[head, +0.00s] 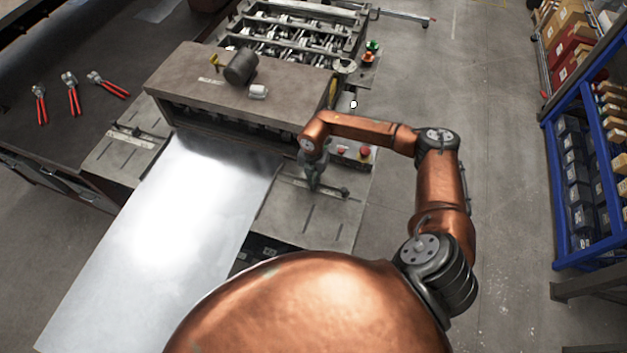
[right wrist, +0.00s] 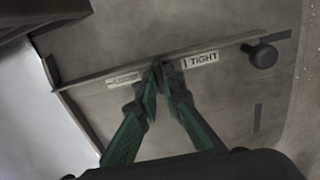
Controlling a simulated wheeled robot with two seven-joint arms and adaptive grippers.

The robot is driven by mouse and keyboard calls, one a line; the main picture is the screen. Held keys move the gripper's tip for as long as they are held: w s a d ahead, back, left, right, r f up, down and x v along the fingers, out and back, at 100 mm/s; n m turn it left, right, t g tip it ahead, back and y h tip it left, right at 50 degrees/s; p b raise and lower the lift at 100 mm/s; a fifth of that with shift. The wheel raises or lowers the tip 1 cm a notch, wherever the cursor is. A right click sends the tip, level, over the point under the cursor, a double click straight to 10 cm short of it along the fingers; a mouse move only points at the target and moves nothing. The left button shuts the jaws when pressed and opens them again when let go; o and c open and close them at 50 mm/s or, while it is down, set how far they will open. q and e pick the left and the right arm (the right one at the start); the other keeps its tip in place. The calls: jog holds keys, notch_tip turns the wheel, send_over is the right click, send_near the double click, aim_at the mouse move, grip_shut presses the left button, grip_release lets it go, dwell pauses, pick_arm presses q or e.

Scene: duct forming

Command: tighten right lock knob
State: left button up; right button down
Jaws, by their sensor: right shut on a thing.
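My right gripper (head: 314,183) is over the right side table of the machine, at the guide bar. In the right wrist view its green fingers (right wrist: 162,68) come together at the middle of the bar (right wrist: 100,78), between a LOOSE label (right wrist: 124,80) and a TIGHT label (right wrist: 201,60). They are shut on the right lock knob, which the fingertips hide almost wholly. A round black knob (right wrist: 263,56) sits apart, near the bar's right end. My left gripper is in neither view.
A bright metal sheet (head: 150,230) lies left of the bar and runs into the machine (head: 230,85). A mallet (head: 240,68) lies on the machine's top. Red-handled pliers (head: 73,98) lie at far left. A blue shelf (head: 560,190) stands right, across clear floor.

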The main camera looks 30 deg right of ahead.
jog(key=shift+w+r, duration=0.15)
jog(key=c, duration=2.1)
grip_release()
notch_tip(320, 180, up, 12)
jog(key=shift+f, duration=0.1)
jog(key=shift+s+d, duration=0.1)
jog(key=shift+s, duration=0.1)
